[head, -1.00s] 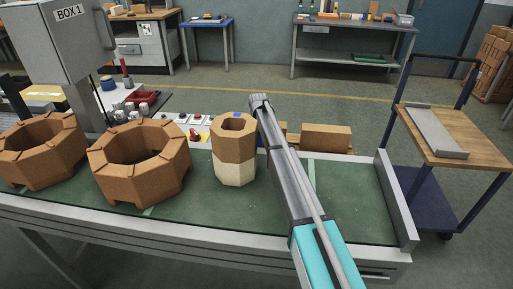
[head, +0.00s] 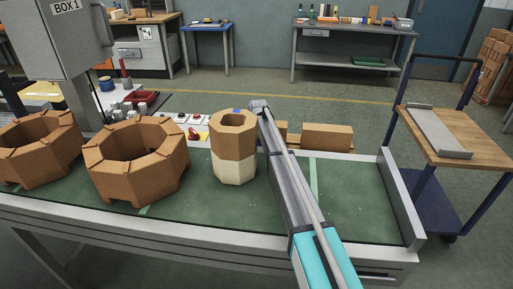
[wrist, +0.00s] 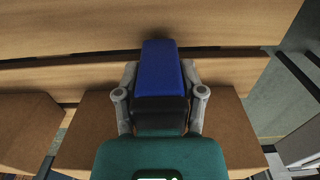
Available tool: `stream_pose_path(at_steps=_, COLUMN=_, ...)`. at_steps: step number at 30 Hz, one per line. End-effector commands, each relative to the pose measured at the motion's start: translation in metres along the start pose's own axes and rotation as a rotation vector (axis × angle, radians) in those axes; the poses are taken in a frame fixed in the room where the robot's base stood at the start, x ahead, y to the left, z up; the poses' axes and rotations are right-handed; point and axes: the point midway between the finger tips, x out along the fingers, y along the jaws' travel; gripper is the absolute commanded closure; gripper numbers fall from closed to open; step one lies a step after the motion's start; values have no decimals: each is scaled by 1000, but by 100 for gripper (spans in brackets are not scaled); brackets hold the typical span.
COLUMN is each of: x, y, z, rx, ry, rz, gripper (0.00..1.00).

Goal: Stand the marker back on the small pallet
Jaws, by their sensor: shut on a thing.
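The marker (wrist: 161,62) is a blue block with a black lower part in the wrist view. My gripper (wrist: 160,82) is shut on it, one grey finger on each side. Pale wooden boards (wrist: 65,78), which look like the small pallet, lie beyond and beneath it in the wrist view; whether the marker touches them I cannot tell. A small blue patch (head: 239,111) shows at the rim of that stack, perhaps the marker.
The octagonal stack (head: 234,150), brown over cream, stands on the green-topped bench (head: 350,205) close left of my arm. Two large brick rings (head: 137,160) stand farther left. A brown brick (head: 327,137) lies behind the bench, right of my arm. A cart (head: 470,145) stands at right.

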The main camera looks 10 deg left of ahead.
Motion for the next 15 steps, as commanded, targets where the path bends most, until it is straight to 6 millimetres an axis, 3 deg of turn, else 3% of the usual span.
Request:
stream_pose_path(at_steps=8, x=2, y=0, z=0, rx=0, ry=0, rz=0, gripper=79)
stream_pose_path(at_steps=9, x=2, y=0, z=0, rx=0, ry=0, rz=0, gripper=47)
stream_pose_path(at_steps=15, x=2, y=0, z=0, rx=0, ry=0, rz=0, gripper=13)
